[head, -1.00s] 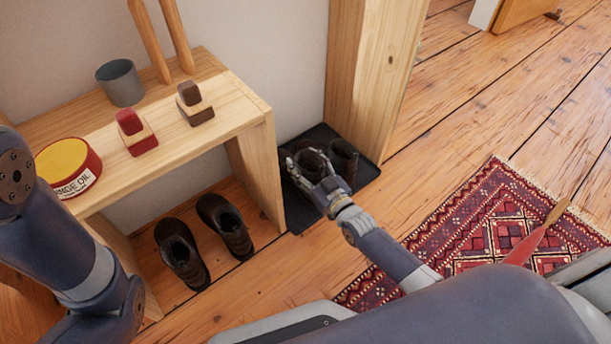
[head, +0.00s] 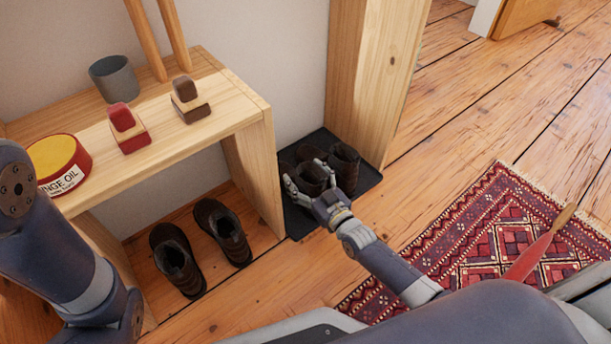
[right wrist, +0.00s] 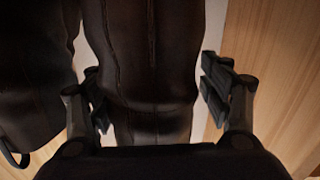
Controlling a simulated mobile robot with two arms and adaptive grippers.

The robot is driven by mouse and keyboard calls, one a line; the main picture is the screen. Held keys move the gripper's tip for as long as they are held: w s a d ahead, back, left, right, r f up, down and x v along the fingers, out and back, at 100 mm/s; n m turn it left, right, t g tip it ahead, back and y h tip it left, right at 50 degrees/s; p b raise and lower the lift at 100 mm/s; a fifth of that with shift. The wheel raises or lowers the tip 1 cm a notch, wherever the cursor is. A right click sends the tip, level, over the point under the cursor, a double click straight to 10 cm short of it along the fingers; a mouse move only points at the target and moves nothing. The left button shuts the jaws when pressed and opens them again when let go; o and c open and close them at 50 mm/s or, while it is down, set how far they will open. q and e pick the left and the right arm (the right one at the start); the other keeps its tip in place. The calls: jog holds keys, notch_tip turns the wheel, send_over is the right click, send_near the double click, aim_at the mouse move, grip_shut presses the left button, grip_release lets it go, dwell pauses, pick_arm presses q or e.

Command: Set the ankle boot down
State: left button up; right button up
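The dark brown ankle boot (head: 312,180) is between the fingers of my right gripper (head: 308,181), over the dark mat (head: 300,222) beside the post.
A wooden bench (head: 190,135) stands on the left, bearing a grey cup (head: 113,80), brushes and a round tin (head: 60,160). Another pair of boots (head: 225,232) stands beneath it. A wooden post (head: 370,80) rises behind the mat. A red rug (head: 500,240) lies to the right.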

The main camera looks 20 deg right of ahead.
aim_at(320, 193)
jog(key=shift+r, duration=0.1)
jog(key=shift+s+r, duration=0.1)
jog(key=shift+s, duration=0.05)
jog(key=p+v, duration=0.6)
jog(key=v, duration=0.4)
jog(key=shift+s, duration=0.25)
jog(key=shift+s+d, duration=0.1)
jog(key=shift+s, duration=0.5)
